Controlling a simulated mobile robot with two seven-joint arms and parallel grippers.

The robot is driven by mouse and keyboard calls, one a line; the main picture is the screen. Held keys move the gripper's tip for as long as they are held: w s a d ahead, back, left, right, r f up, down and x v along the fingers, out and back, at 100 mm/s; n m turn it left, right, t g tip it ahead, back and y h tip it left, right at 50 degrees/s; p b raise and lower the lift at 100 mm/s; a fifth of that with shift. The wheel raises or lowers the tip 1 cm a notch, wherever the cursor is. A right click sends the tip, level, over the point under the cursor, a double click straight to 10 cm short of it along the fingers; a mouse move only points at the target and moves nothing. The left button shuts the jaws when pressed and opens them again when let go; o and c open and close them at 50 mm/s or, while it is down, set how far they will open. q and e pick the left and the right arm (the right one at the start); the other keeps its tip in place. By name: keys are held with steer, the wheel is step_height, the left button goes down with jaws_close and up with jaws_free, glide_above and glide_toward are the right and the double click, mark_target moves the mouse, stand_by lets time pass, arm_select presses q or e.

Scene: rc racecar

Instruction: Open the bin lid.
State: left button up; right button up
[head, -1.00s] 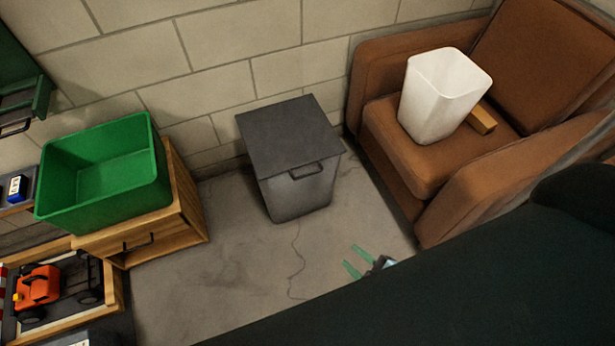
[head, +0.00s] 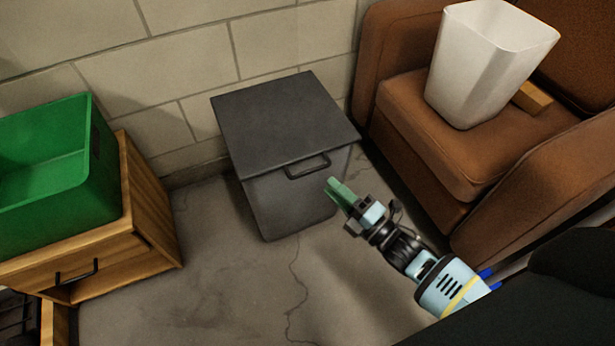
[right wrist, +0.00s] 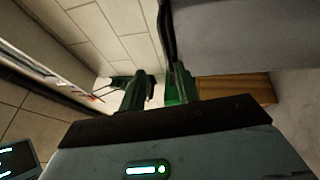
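The bin (head: 290,205) is a dark grey box standing on the floor against the wall. Its flat lid (head: 280,115) is closed, with a black bar handle (head: 307,167) at the front edge. My right gripper (head: 336,186) is just in front of the bin, to the right of and slightly below the handle in the head view. Its green fingers look close together there, but in the right wrist view (right wrist: 158,88) they stand apart with a narrow gap and nothing held. A dark bar, likely the handle (right wrist: 167,25), shows beyond them. My left gripper is out of view.
A brown armchair (head: 440,150) with a white wastebasket (head: 485,65) on its seat stands close on the right. A wooden drawer unit (head: 150,215) carrying a green tub (head: 45,170) stands left. Floor between the bin and drawer unit is clear.

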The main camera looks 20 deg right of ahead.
mark_target(311, 170)
steer(key=shift+w+f, duration=0.2)
steer(key=shift+f, duration=0.4)
steer(key=b+x, duration=0.2)
steer(key=x, duration=0.5)
steer(key=shift+w+a+r+b, duration=0.1)
steer(key=shift+w+a+b, duration=0.05)
steer(key=shift+w+b, duration=0.15)
jaws_close()
